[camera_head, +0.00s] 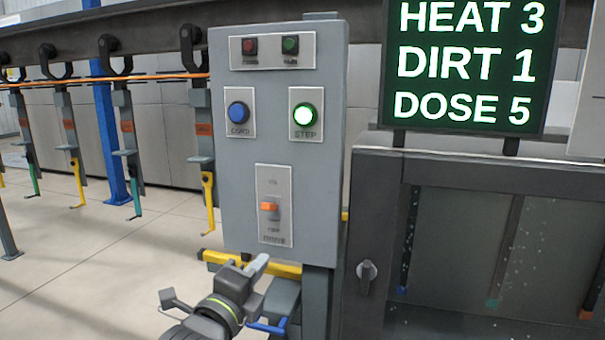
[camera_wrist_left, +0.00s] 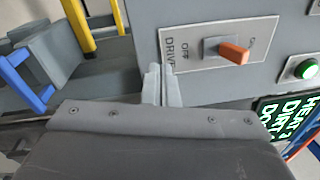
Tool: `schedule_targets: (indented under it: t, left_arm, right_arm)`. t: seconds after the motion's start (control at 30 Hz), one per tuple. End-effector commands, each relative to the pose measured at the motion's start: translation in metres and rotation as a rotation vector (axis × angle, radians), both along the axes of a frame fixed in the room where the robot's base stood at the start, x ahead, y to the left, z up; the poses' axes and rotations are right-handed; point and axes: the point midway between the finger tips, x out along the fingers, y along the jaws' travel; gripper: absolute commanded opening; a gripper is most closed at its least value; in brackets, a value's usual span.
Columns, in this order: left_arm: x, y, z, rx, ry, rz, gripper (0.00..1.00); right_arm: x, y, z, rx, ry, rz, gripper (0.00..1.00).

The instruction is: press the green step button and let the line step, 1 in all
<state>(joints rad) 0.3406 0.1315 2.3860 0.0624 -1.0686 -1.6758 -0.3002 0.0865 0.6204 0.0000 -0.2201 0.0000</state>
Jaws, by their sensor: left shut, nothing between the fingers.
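The green STEP button (camera_head: 304,115) is lit on the right side of the grey control panel (camera_head: 233,190). It also shows at the right edge of the left wrist view (camera_wrist_left: 306,69). My left gripper (camera_head: 259,265) is shut and empty, low in front of the panel's bottom edge and well below the button. In the left wrist view its fingertips (camera_wrist_left: 163,83) are close together beside the DRIVE plate. Whether they touch the panel cannot be told. The line's hooks (camera_head: 69,135) hang from a rail on the left. My right gripper is not in view.
The panel also has a blue button (camera_head: 238,112), an orange-lever DRIVE switch (camera_head: 268,206), and red and green indicators above. A display (camera_head: 468,62) reads HEAT 3, DIRT 1, DOSE 5. A dark glazed cabinet (camera_head: 375,185) stands right. A yellow bar (camera_head: 285,269) runs behind my gripper.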

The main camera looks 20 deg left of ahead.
Motion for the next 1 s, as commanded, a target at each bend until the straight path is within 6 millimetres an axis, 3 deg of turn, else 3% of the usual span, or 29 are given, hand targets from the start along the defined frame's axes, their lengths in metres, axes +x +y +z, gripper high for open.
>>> schedule_targets:
  t: [0.03,0.3,0.5,0.7,1.0]
  left_arm:
    - [-0.001,-0.006,0.028,0.069,-0.078,-0.01,0.0]
    - [-0.029,-0.035,0.152,0.457,-0.471,0.034,0.0]
    - [-0.059,-0.049,0.215,0.669,-0.696,0.128,0.0]
    - [-0.074,-0.055,0.242,0.765,-0.798,0.188,0.0]
    - [-0.076,-0.056,0.245,0.78,-0.811,0.198,0.0]
  right_arm:
    - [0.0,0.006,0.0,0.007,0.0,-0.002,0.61]
    - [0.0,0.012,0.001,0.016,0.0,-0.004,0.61]
    - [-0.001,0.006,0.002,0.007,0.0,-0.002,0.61]
    - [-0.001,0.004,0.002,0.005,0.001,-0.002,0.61]
    - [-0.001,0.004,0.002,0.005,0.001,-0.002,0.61]
